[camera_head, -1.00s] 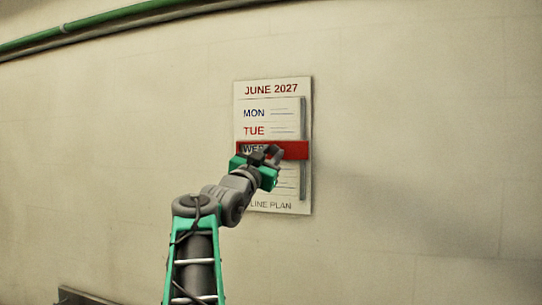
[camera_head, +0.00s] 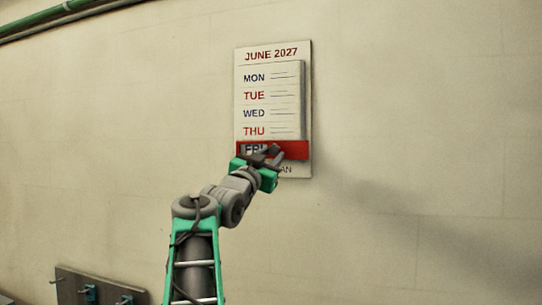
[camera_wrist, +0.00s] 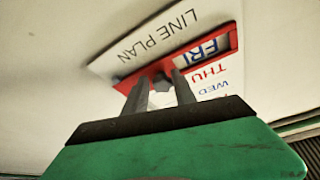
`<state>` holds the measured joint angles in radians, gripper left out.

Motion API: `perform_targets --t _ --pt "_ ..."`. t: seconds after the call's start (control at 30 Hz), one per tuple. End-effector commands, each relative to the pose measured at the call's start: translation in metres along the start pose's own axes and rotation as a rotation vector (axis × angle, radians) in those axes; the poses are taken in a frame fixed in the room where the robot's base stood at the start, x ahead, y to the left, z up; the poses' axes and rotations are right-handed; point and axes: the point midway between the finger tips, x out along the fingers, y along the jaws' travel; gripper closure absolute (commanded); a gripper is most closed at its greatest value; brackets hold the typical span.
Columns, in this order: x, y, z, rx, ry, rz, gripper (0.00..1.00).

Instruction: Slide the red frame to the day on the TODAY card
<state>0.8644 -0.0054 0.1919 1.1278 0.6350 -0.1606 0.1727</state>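The red frame (camera_head: 294,150) sits around the FRI row at the bottom of the day list on the white calendar board (camera_head: 306,110). FRI shows through its window. The wrist view shows the frame (camera_wrist: 222,45) beside the FRI lettering, with THU and WED beyond. My gripper (camera_head: 274,153) is at the frame's front, right of the FRI letters. Its fingertips (camera_wrist: 162,76) meet at the frame and appear closed on a part of it. The exact grip is partly hidden by the fingers. No TODAY card is in view.
A rack with blue-grey hooks (camera_head: 91,292) is at the lower left. A green pipe (camera_head: 75,6) runs along the top left. The wall around the board is bare.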

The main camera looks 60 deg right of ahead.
Motion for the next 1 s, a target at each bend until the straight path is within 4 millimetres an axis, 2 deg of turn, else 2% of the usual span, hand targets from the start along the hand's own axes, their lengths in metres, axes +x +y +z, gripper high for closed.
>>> perform_targets --t 0.03,0.2,0.47,0.57,0.8,0.9,1.0 --pt "0.0 0.0 0.001 0.0 0.0 0.0 0.64" --pt "0.0 0.0 -0.002 0.001 0.004 -0.001 0.5" --pt "-0.002 0.0 -0.003 0.003 0.007 -0.003 0.5" --pt "-0.013 0.0 -0.002 0.005 0.007 -0.003 0.5" --pt "-0.062 0.0 0.001 0.004 0.005 -0.005 0.5" --pt "-0.074 0.0 0.0 0.004 0.005 -0.004 0.5" --pt "-0.079 0.0 -0.001 0.002 0.005 -0.003 0.5"
